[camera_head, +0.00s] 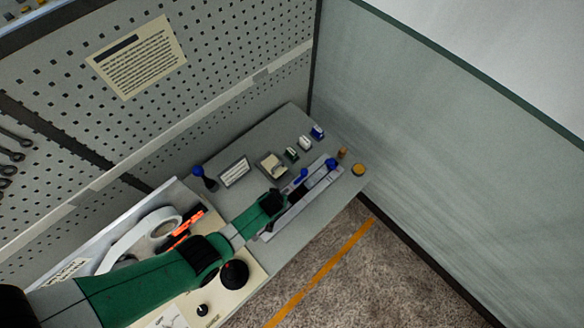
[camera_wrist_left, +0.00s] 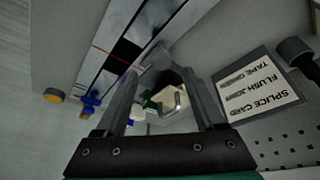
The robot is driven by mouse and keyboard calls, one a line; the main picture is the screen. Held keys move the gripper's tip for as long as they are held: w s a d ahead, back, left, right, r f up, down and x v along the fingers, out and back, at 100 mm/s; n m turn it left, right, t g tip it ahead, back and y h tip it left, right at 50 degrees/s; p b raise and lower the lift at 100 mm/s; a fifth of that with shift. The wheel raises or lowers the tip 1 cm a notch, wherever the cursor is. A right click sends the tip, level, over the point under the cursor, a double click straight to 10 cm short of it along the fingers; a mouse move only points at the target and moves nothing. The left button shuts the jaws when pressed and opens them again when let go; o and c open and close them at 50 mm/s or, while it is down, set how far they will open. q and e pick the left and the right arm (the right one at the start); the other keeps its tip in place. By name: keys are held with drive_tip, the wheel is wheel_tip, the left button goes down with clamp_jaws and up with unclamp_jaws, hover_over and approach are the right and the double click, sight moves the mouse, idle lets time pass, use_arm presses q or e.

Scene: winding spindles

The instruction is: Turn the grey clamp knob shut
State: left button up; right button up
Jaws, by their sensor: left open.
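In the left wrist view, a small rounded grey piece (camera_wrist_left: 160,57) that looks like the clamp knob sits at the edge of the splicing rail (camera_wrist_left: 105,55), just past the fingertips. Whether it is turned shut cannot be told. My left gripper (camera_wrist_left: 160,82) is open, its two fingers apart with nothing clearly held between them. In the head view the left gripper (camera_head: 276,204) is low over the near end of the rail (camera_head: 310,192); the knob is not clearly visible there. My right gripper is in neither view.
Blue knobs (camera_head: 331,164) stand along the rail. A splice card (camera_wrist_left: 262,88) and a cream dispenser (camera_head: 271,165) lie beside it. Small blocks (camera_head: 305,143) and a yellow-topped disc (camera_head: 359,170) are near the far end. A tray (camera_head: 178,192) with a white reel is at left.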

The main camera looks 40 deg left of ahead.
use_arm(q)
drive_tip(key=b+x, duration=0.3)
drive_tip(key=x, duration=0.2)
drive_tip(key=shift+a+f, duration=0.2)
drive_tip(key=shift+a, duration=0.05)
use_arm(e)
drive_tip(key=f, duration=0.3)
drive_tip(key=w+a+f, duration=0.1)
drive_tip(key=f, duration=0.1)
use_arm(q)
drive_tip(key=shift+r, duration=0.1)
clamp_jaws()
